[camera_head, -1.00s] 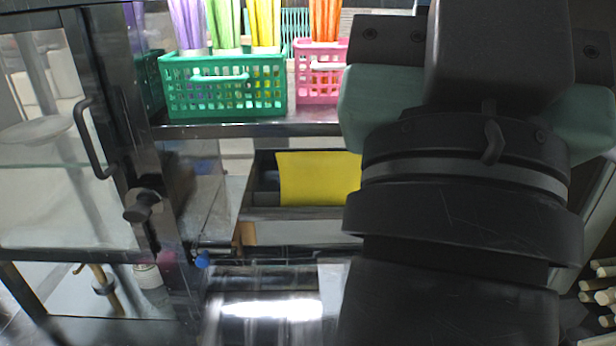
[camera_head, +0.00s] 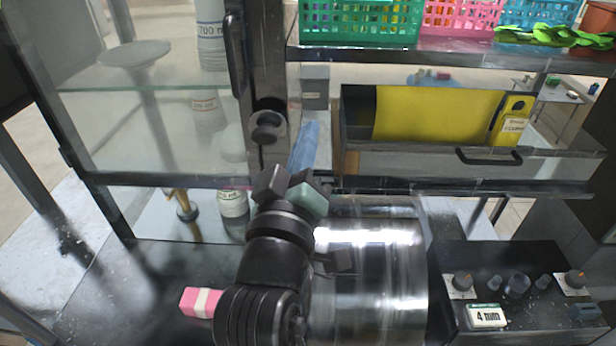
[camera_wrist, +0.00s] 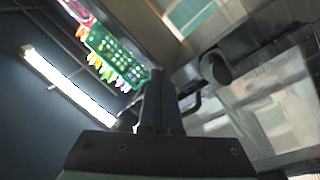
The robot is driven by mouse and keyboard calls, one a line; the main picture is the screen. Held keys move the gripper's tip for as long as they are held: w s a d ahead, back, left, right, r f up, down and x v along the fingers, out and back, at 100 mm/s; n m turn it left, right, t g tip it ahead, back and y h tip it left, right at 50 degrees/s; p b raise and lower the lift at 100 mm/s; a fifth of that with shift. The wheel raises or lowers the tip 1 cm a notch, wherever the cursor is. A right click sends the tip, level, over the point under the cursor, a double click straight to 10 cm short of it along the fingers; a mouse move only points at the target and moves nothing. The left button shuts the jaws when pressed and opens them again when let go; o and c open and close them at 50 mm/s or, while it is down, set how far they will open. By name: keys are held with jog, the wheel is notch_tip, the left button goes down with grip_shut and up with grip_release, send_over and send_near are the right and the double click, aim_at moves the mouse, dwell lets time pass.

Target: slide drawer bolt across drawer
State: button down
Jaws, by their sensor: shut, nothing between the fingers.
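The drawer (camera_head: 440,162) is a grey open-topped box under the shelf, with a dark handle (camera_head: 490,157) on its front. A yellow folder (camera_head: 437,115) stands in it. A dark round knob (camera_head: 267,126) sits on the dark post left of the drawer; it also shows in the wrist view (camera_wrist: 215,67). I cannot tell for sure that this knob is the drawer bolt. My gripper (camera_head: 312,126) points up between post and drawer, to the right of the knob, apart from it in the wrist view. Its fingers (camera_wrist: 157,88) are together and empty.
A glass-doored cabinet (camera_head: 140,130) with a dark handle (camera_head: 235,55) stands at left. Green (camera_head: 358,25) and pink (camera_head: 460,18) baskets sit on the shelf above. A shiny metal cylinder (camera_head: 375,265) lies below my gripper. A pink block (camera_head: 200,301) is at lower left.

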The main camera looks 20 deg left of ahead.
jog(key=s+a+f+n+g, duration=0.1)
jog(key=a+f+n, duration=0.2)
jog(key=f, duration=0.5)
jog(key=s+a+f+n+g+y, duration=0.1)
jog(key=a+f+n+g, duration=0.1)
jog(key=f, duration=0.5)
jog(key=shift+s+a+f+n, duration=0.35)
jog(key=shift+a+f+n, duration=0.05)
jog(key=shift+a, duration=0.35)
jog(key=shift+a, duration=0.1)
jog(key=w+d+f+p, duration=0.1)
jog(key=w+p, duration=0.3)
jog(key=w, duration=0.7)
jog(key=shift+f, duration=0.9)
jog(key=shift+w, duration=0.1)
